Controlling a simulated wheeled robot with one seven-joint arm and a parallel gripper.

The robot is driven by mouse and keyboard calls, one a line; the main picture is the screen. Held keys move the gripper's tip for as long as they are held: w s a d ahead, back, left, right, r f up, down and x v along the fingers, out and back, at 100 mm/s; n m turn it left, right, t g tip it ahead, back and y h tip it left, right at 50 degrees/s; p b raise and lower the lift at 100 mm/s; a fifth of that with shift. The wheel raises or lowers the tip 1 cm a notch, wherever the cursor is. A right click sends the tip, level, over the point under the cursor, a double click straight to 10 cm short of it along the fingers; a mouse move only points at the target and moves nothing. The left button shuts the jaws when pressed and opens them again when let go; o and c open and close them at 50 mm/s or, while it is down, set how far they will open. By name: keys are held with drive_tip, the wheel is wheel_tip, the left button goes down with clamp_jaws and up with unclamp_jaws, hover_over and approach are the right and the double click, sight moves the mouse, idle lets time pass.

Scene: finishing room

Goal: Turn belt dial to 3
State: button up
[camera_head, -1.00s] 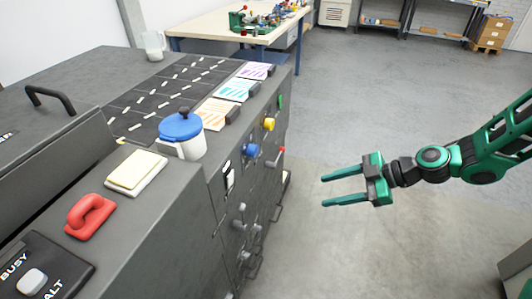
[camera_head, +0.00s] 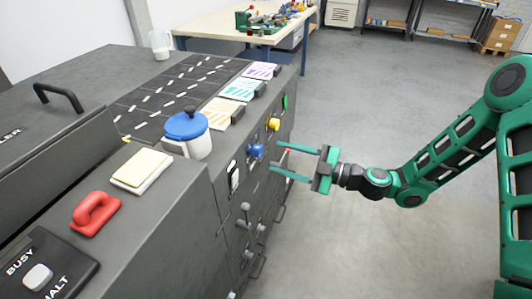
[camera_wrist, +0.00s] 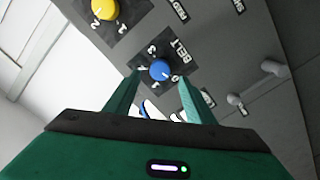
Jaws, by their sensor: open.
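The belt dial is a blue knob (camera_wrist: 160,71) on a dark plate marked BELT, with numbers around it, in the wrist view. A light pointer mark shows on the knob, but I cannot tell surely which number it meets. In the head view the blue knob (camera_head: 256,151) sits on the front panel of the dark machine. My gripper (camera_head: 273,158) is open and empty, its green fingers pointing at the panel close to the blue knob. In the wrist view the fingers (camera_wrist: 155,95) lie either side of and below the knob, apparently not touching it.
A yellow knob (camera_wrist: 103,8) sits near the blue one, also seen in the head view (camera_head: 273,124). Grey levers (camera_head: 244,212) stick out lower on the panel. A blue-lidded jar (camera_head: 190,140), notepad (camera_head: 141,170) and red handle (camera_head: 95,213) are on top. Floor at right is clear.

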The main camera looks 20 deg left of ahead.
sight(261, 152)
drive_tip(key=a, duration=0.5)
drive_tip(key=shift+w+a, duration=0.3)
drive_tip(key=shift+a, duration=0.1)
